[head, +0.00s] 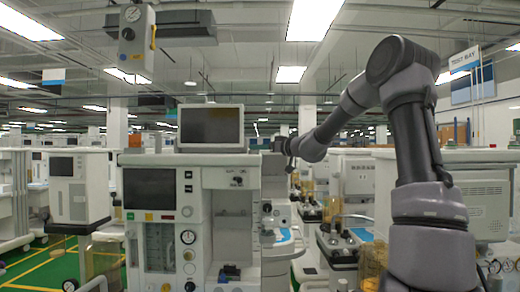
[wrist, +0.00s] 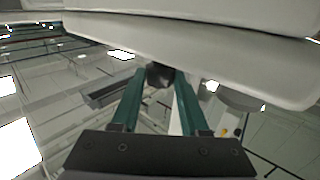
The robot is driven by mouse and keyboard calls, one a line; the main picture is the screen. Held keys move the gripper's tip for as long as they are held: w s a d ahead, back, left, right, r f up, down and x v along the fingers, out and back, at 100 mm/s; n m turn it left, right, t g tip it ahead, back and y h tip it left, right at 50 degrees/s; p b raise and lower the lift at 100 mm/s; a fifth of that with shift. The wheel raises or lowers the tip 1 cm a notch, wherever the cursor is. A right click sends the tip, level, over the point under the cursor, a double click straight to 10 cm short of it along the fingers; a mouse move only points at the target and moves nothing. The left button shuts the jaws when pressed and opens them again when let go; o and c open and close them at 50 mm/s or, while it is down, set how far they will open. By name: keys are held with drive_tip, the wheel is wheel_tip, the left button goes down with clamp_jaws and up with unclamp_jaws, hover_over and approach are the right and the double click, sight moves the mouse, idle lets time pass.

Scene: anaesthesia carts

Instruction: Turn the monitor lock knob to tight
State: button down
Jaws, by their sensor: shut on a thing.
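The monitor (head: 211,126), with a dark screen in a pale frame, stands on top of the anaesthesia cart (head: 222,176) in the head view. My gripper (head: 277,147) is at the right of the monitor's lower edge, small in the head view. In the wrist view my gripper (wrist: 160,84) has its two green fingers shut on a dark knob (wrist: 159,74). The knob sits just under a large pale panel edge (wrist: 220,52). I cannot read any mark on the knob or tell how far it is turned.
Another cart (head: 470,190) stands at the right behind my arm. A gauge box (head: 136,40) hangs from the ceiling at the upper left. More carts (head: 75,185) stand at the left on the green floor (head: 50,268). Bright ceiling lights show in both views.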

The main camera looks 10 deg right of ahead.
drive_tip(key=shift+h, duration=0.3)
drive_tip(key=shift+c, duration=2.1)
unclamp_jaws()
drive_tip(key=shift+y, duration=0.4)
